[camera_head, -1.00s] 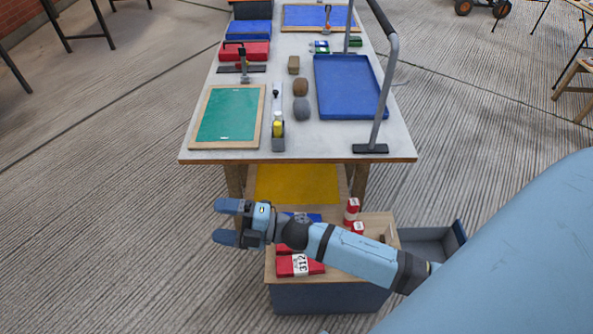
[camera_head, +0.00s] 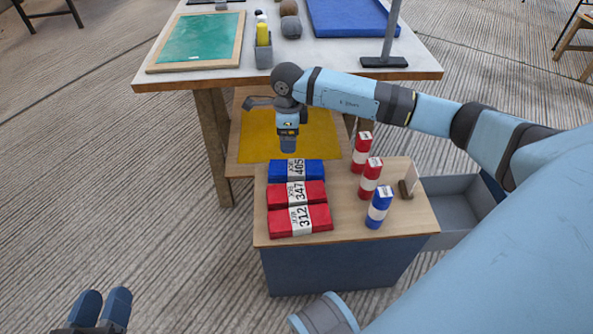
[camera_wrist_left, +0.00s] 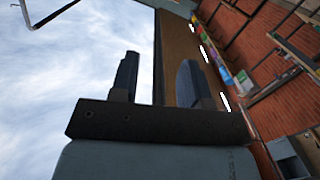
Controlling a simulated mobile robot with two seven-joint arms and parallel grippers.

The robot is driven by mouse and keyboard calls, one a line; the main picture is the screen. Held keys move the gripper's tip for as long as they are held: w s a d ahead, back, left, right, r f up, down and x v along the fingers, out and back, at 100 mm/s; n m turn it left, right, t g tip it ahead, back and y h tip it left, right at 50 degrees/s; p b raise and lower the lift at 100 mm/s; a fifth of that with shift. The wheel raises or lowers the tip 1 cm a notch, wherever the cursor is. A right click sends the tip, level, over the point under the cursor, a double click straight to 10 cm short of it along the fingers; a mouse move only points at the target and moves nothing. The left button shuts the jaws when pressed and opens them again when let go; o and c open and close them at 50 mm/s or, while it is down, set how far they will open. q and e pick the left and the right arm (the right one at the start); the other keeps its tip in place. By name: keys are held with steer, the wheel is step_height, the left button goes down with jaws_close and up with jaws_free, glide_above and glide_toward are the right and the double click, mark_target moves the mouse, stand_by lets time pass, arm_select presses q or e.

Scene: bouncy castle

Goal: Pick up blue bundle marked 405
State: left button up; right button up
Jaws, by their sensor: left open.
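The blue bundle marked 405 (camera_head: 281,173) lies at the far end of a row on a small wooden-topped cabinet in the head view. It is blue with a white number band. My right gripper (camera_head: 289,147) points down just beyond or above it, with a small visible gap between them. Its fingers overlap edge-on, so their opening is hidden. My left gripper (camera_head: 96,307) is low at the left edge, away from the cabinet. It is open and empty; the left wrist view shows its two parted fingers (camera_wrist_left: 157,82) against sky and wall.
Red bundles 347 (camera_head: 281,196) and 312 (camera_head: 283,222) lie nearer in the row. Two red-and-white rolls (camera_head: 369,182) and a blue-and-white one (camera_head: 378,212) stand to the right. A grey open drawer (camera_head: 450,207) and the workbench (camera_head: 200,78) bound the cabinet.

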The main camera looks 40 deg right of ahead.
mark_target(289, 166)
step_height(289, 166, down, 8)
steer(key=b, duration=0.3)
steer(key=shift+f, duration=0.35)
step_height(289, 166, down, 3)
steer(key=shift+r+b, duration=0.1)
steer(key=shift+b, duration=1.1)
step_height(289, 166, down, 2)
steer(key=shift+w+f+b, duration=0.1)
steer(key=shift+b, duration=0.45)
arm_select(q)
steer(key=w+m, duration=0.1)
steer(key=w+a+m+t, duration=0.1)
steer(key=w+m+t+h, duration=0.1)
steer(key=m, duration=0.1)
steer(key=shift+a+r, duration=0.15)
steer(key=shift+a, duration=0.25)
arm_select(e)
steer(key=c, duration=0.6)
